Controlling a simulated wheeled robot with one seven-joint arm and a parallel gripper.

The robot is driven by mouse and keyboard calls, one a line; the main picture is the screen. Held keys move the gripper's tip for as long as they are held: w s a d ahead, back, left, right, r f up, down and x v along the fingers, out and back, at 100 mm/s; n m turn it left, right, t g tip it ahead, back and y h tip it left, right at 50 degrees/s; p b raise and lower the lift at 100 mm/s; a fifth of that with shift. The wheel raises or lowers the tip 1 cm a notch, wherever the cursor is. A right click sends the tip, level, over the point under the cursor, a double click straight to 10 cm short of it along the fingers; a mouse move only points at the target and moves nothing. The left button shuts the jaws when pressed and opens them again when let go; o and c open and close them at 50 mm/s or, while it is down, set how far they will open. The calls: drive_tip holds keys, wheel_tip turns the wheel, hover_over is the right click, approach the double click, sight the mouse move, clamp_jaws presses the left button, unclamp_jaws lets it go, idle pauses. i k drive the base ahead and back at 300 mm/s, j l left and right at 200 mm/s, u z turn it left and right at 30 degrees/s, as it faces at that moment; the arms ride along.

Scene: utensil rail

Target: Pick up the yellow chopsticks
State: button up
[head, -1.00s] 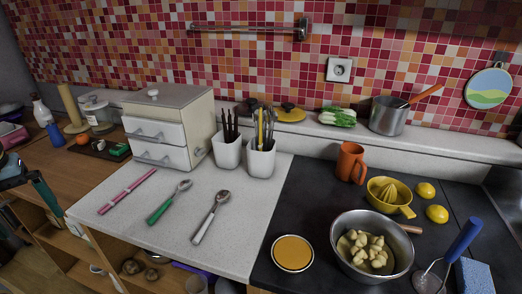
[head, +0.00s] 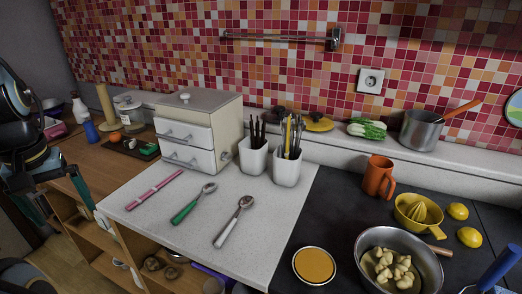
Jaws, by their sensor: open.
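The yellow chopsticks (head: 287,134) stand upright in the right-hand white cup (head: 287,170), among dark sticks. Their lower ends are hidden inside the cup. My gripper (head: 64,209) is at the left edge of the head view, fingers pointing down, open and empty. It is well to the left of the cup, by the left end of the white counter.
Another white cup (head: 253,157) with dark sticks stands just left. Pink chopsticks (head: 154,190), a green-handled spoon (head: 194,203) and a white-handled spoon (head: 233,222) lie in front. An orange mug (head: 377,178) stands right.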

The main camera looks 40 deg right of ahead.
sight(286, 152)
drive_tip(key=i+z, duration=0.1)
drive_tip(key=z, duration=0.3)
drive_tip(key=j+z, duration=0.15)
drive_tip(key=z, duration=0.2)
drive_tip(key=i+j+z, duration=0.1)
drive_tip(key=z, duration=0.3)
drive_tip(key=i+j+z, duration=0.1)
drive_tip(key=z, duration=0.3)
drive_tip(key=i+j, duration=0.1)
drive_tip(key=j, duration=0.3)
